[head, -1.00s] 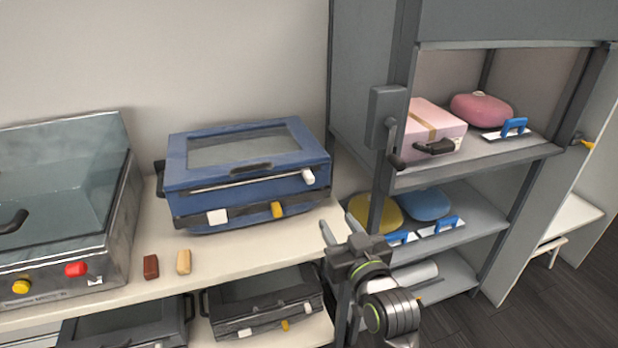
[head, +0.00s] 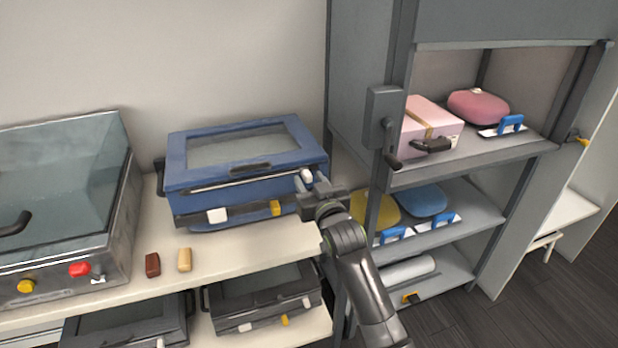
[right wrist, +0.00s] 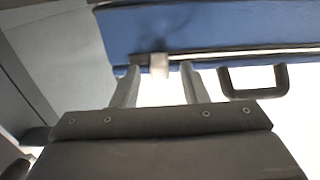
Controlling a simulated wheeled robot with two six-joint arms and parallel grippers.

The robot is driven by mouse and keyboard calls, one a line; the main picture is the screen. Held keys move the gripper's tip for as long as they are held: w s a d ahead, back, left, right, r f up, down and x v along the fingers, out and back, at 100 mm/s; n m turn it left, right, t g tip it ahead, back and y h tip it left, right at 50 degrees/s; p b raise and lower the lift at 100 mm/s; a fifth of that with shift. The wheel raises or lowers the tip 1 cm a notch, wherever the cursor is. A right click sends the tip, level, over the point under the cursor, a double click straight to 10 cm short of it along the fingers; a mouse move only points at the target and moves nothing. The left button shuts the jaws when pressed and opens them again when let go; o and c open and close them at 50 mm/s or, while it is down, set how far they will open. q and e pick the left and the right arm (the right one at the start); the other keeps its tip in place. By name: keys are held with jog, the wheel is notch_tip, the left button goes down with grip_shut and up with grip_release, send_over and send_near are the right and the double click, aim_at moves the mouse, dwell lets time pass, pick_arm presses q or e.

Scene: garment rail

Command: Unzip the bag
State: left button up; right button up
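The blue bag (head: 235,165) sits on the upper shelf, closed, with a clear window in its lid. A zip line (head: 235,184) runs along its front. The white zip pull (head: 306,175) is at the zip's right end. My right gripper (head: 309,184) is at the bag's front right corner, just at the pull. In the right wrist view the two fingers of the gripper (right wrist: 160,72) are apart, with the white pull (right wrist: 159,62) between their tips. Neither finger visibly touches it. The bag's dark handle (right wrist: 255,88) is right of the fingers. My left gripper is not in view.
A metal-and-glass box (head: 60,215) stands left of the bag. Brown (head: 152,264) and tan (head: 184,259) blocks lie on the shelf front. A grey rack (head: 480,165) with a pink box and bags stands close on the right. Dark cases are below.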

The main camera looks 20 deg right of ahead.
jog(key=shift+w, duration=0.7)
grip_shut()
